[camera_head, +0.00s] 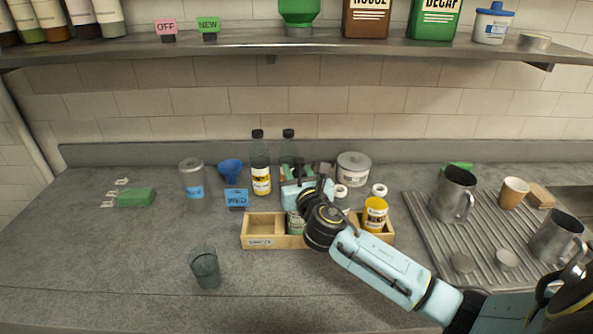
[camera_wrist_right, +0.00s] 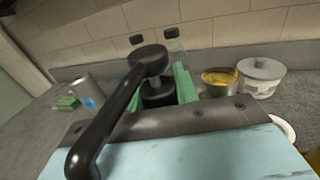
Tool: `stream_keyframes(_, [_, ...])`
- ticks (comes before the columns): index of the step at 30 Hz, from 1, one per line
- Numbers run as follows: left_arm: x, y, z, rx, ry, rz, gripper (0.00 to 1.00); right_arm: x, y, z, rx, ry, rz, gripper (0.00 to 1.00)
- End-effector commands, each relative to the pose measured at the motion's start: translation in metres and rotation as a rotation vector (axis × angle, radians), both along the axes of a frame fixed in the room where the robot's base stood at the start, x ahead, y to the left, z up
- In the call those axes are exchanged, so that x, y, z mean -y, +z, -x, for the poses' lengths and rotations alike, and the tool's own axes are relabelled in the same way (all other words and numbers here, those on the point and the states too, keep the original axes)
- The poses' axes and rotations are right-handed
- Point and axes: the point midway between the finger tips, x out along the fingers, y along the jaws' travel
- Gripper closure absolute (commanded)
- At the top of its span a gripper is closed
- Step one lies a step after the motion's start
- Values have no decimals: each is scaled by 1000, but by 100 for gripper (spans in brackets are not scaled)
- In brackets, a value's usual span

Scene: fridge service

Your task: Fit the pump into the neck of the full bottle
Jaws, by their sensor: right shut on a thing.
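My right gripper (camera_wrist_right: 160,90) is shut on the black pump (camera_wrist_right: 150,58), whose round head and long spout show large in the right wrist view. The pump's collar sits between the green fingers. In the head view my right gripper (camera_head: 298,190) is over the middle of the counter, and the pump is mostly hidden there. A clear bottle with a yellow label (camera_head: 261,178) stands behind it to the left, and another clear bottle (camera_head: 288,148) stands behind it, its lower part hidden. Both have black tops. I cannot tell which is the full bottle. My left gripper is not in view.
A wooden divided box (camera_head: 263,229) lies below my gripper, with a yellow jar (camera_head: 375,213) at its right. A blue WED sign (camera_head: 236,198), steel canister (camera_head: 192,185) and dark cup (camera_head: 206,268) stand left. A drainboard with mugs (camera_head: 425,235) is right. The left counter is mostly free.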

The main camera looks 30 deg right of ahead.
Motion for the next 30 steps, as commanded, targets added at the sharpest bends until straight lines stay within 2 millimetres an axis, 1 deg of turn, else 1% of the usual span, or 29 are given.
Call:
stream_keyframes(29, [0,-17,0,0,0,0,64,0,-24,0,-1,1,0,94])
stream_keyframes(30, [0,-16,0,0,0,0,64,0,-24,0,-2,1,-1,65])
